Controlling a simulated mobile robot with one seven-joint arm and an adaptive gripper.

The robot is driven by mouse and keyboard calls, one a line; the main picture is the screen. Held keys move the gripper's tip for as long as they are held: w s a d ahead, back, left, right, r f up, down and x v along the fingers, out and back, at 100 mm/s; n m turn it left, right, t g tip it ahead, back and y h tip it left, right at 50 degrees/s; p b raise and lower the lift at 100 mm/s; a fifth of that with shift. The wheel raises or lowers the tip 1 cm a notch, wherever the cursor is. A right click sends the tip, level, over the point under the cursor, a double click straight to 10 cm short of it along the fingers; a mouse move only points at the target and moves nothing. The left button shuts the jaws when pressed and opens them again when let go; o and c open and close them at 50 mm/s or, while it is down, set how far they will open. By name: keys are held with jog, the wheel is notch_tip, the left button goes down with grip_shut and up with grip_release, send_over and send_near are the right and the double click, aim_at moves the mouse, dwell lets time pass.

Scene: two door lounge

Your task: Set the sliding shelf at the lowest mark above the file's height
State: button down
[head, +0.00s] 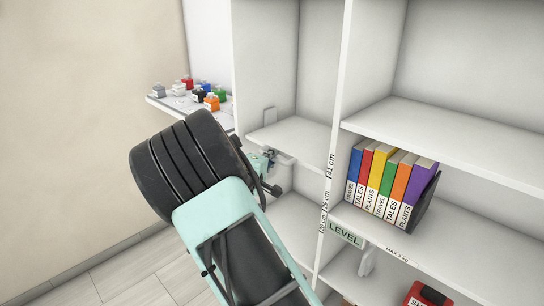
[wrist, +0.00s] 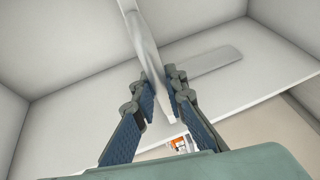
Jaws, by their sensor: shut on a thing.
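The white sliding shelf (head: 300,137) is in the narrow left bay of the cabinet in the head view. Its front edge is close to the 41 cm label (head: 331,165) on the upright; the exact mark is hard to tell. Lower labels, one reading 29 cm (head: 325,203), are on the same post. My gripper (head: 268,160) is at the shelf's front edge, partly hidden by my arm. In the wrist view my gripper (wrist: 159,84) is shut on a thin pale fin (wrist: 146,42), which seems to be the shelf's handle. I cannot identify the file.
Coloured books (head: 385,185) stand on the right bay's middle shelf against a black bookend (head: 427,203). A red item (head: 425,295) is at the bottom. Floor at lower left is clear.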

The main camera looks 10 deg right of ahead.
jog(key=shift+w+r+p, duration=0.2)
jog(key=shift+r+p, duration=0.3)
jog(key=shift+r, duration=0.7)
jog(key=c, duration=1.9)
grip_release()
jog(key=shift+s, duration=0.1)
jog(key=shift+c, duration=0.2)
jog(key=shift+f, duration=0.2)
jog(key=shift+s+a, duration=0.1)
jog(key=shift+s, duration=0.1)
jog(key=v, duration=1.1)
jog(key=shift+s+a, duration=0.15)
jog(key=shift+s, duration=0.1)
